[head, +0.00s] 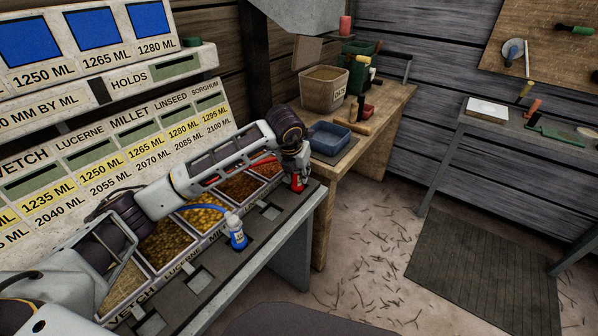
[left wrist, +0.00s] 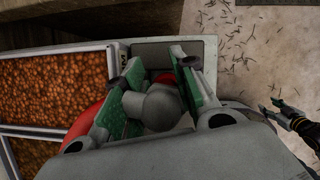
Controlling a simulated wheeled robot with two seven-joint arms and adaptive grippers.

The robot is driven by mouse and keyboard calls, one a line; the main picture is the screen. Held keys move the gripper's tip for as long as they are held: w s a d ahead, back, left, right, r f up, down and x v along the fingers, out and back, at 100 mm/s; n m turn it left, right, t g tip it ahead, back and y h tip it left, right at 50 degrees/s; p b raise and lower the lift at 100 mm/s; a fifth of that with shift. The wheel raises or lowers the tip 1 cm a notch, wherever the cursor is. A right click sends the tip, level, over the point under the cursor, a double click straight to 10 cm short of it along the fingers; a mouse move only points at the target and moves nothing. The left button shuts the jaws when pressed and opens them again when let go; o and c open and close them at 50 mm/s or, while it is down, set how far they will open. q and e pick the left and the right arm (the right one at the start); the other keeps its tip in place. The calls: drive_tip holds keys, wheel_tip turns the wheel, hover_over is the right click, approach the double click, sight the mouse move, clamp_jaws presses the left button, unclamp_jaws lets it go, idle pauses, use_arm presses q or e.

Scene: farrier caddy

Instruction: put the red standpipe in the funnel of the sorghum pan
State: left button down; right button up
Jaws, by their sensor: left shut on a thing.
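My left gripper (head: 298,164) is at the sorghum end of the bench, shut on the red standpipe (head: 297,184). The standpipe is at or just above the sorghum funnel at the front edge; I cannot tell if it is seated. In the left wrist view the green-padded fingers (left wrist: 160,95) close on its grey rounded top (left wrist: 163,107), with a little red behind. Its red hose (left wrist: 92,122) curves over the orange-brown sorghum grain. The sorghum pan (head: 283,163) is partly hidden by my arm. My right gripper (left wrist: 272,106) shows small at the right, its fingers apart.
A blue standpipe (head: 237,232) stands upright at the front of the row, with several square openings (head: 270,211) along that edge. A blue tray (head: 328,138) and a tan bucket (head: 323,90) are on the wooden bench behind.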

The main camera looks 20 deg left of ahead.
use_arm(q)
drive_tip(key=c, duration=1.1)
unclamp_jaws()
drive_tip(key=shift+f, duration=0.15)
drive_tip(key=shift+v, duration=6.05)
